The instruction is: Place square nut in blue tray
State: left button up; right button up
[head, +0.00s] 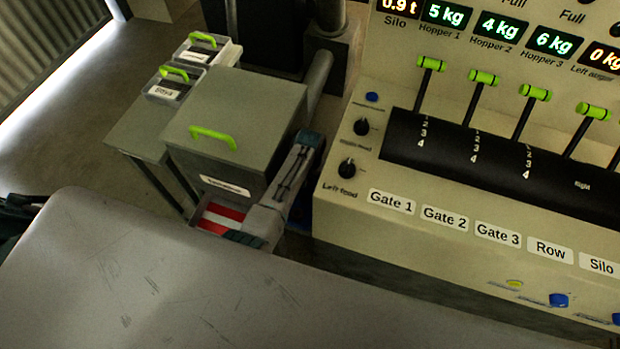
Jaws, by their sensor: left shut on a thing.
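My left gripper (22,203) shows only as a dark shape at the left edge, beside the rounded corner of the grey surface. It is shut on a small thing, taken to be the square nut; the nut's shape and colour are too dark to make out. I see no blue tray in the head view.
A scratched grey surface (170,285) fills the lower left. A cream control panel (440,215) with green-tipped levers occupies the right.

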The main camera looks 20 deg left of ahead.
aim_at(310, 181)
pick_arm(q)
jog(key=shift+f, duration=0.2)
jog(key=o, duration=1)
notch_tip(310, 181, up, 12)
jog(key=shift+r+b, duration=0.15)
jog(key=shift+b, duration=0.15)
